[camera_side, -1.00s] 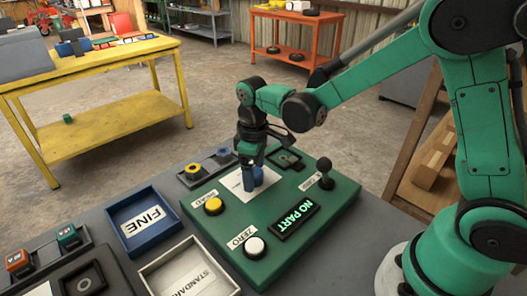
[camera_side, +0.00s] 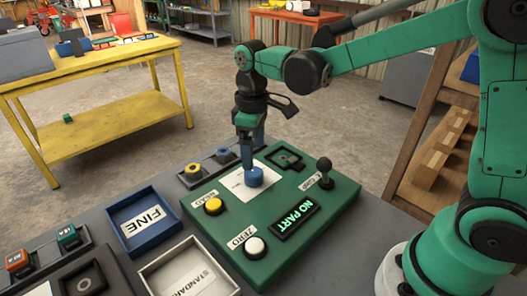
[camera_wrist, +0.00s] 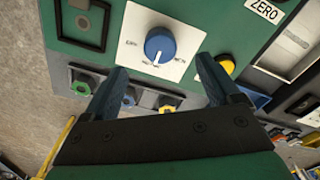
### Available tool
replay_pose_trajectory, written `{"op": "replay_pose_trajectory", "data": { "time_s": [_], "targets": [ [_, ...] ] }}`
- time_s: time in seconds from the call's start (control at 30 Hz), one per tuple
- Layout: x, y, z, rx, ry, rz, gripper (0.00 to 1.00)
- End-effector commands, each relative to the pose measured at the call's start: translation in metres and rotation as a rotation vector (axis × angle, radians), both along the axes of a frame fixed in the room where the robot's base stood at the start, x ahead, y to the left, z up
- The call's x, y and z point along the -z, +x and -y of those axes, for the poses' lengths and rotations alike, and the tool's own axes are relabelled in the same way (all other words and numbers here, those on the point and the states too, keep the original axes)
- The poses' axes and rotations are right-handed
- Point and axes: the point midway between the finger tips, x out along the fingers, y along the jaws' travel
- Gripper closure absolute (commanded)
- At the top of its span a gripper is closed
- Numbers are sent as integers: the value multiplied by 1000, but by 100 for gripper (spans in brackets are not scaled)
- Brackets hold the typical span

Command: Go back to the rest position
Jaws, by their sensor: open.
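My gripper (camera_side: 248,148) is open and empty, held above the green control panel (camera_side: 225,228). Its two blue fingers also show apart in the wrist view (camera_wrist: 172,82), on either side of the blue knob (camera_wrist: 160,45). The blue knob (camera_side: 255,178) stands on a white dial plate (camera_side: 237,183) on the panel, below my fingertips. In the side view the fingers hang just over the knob and overlap its upper edge, and a small gap is hard to judge.
The panel holds a yellow button (camera_side: 213,205), a white button (camera_side: 255,247), a black lever (camera_side: 324,171) and a "NO PART" display (camera_side: 296,221). A blue FINE tray (camera_side: 180,229) and a pale STANDARD tray (camera_side: 225,284) lie left. A yellow table (camera_side: 100,125) stands behind. Air above the panel is clear.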

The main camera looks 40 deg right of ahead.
Motion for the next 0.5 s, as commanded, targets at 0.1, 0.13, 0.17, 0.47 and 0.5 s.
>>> {"op": "replay_pose_trajectory", "data": {
  "time_s": [0.1,0.13,0.17,0.47,0.5],
  "targets": [
    [-2,-2,1,9,1,10,17],
    [-4,-3,1,17,1,18,17],
    [-6,-5,2,28,3,30,17],
    [-39,-46,20,267,56,301,17],
    [-41,-53,22,303,68,341,17]
  ]
}}
